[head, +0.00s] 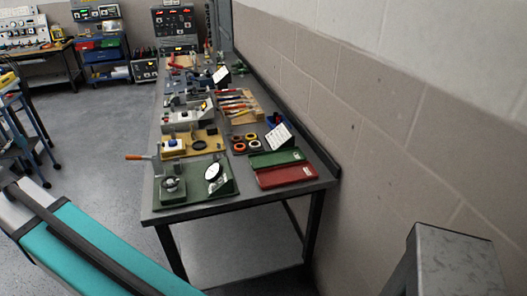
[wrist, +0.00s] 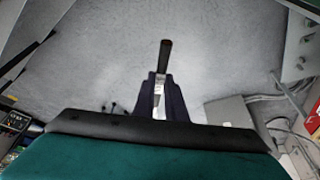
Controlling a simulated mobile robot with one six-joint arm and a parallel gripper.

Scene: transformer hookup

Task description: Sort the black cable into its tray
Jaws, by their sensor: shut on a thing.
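In the wrist view my gripper (wrist: 160,98) is shut on a slim thing with a black end (wrist: 165,52) and a pale, shiny part between the fingers. It looks like the black cable, but I see only a short straight piece. It points away from the fingers over plain grey floor and touches nothing else in sight. My gripper does not show in the head view. There, a green tray (head: 277,158) and a red tray (head: 286,175) lie side by side at the near right of the bench. I cannot make out a black tray.
The long bench (head: 190,213) runs along the block wall. Floor to the bench's left is open.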

